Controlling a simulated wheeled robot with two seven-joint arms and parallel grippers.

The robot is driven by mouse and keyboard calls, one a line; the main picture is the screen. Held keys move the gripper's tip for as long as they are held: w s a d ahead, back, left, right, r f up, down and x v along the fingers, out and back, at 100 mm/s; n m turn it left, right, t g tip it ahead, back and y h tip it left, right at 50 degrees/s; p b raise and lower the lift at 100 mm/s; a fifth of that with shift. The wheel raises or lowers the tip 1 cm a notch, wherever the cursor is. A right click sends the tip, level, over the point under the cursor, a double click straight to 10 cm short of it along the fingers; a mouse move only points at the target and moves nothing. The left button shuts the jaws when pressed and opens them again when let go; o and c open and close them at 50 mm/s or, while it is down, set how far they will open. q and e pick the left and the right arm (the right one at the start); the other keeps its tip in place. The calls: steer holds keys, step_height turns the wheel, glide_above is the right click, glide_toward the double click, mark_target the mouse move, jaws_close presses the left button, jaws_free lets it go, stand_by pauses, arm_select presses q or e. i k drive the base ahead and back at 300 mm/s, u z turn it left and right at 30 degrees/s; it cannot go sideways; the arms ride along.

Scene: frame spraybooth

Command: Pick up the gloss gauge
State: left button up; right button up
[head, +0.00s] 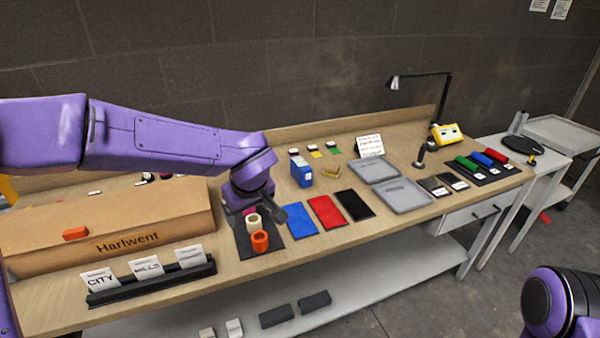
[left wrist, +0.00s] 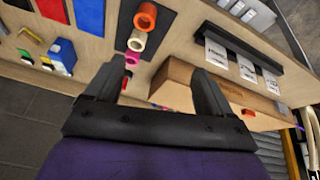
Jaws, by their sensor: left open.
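Two things could be the gloss gauge, and I cannot tell which. One is a yellow instrument with a pale face (head: 447,134) at the back right of the bench. The other is a small blue box with a pale top (head: 301,173) at mid-bench, also seen in the left wrist view (left wrist: 61,57). My left gripper (head: 264,203) is over the dark mat left of the blue box, open and empty. In the left wrist view its fingers (left wrist: 155,82) are spread, with the rings beyond them. My right gripper is out of frame.
Orange (head: 260,241), cream and pink rings stand on the dark mat below the left gripper. A cardboard box (head: 110,222) and a card rack (head: 150,283) are on the left. Blue, red and black panels (head: 327,212), grey trays (head: 404,195) and a lamp (head: 394,83) occupy the right.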

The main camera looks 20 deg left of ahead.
mark_target(299, 167)
steer(key=i, duration=1.5)
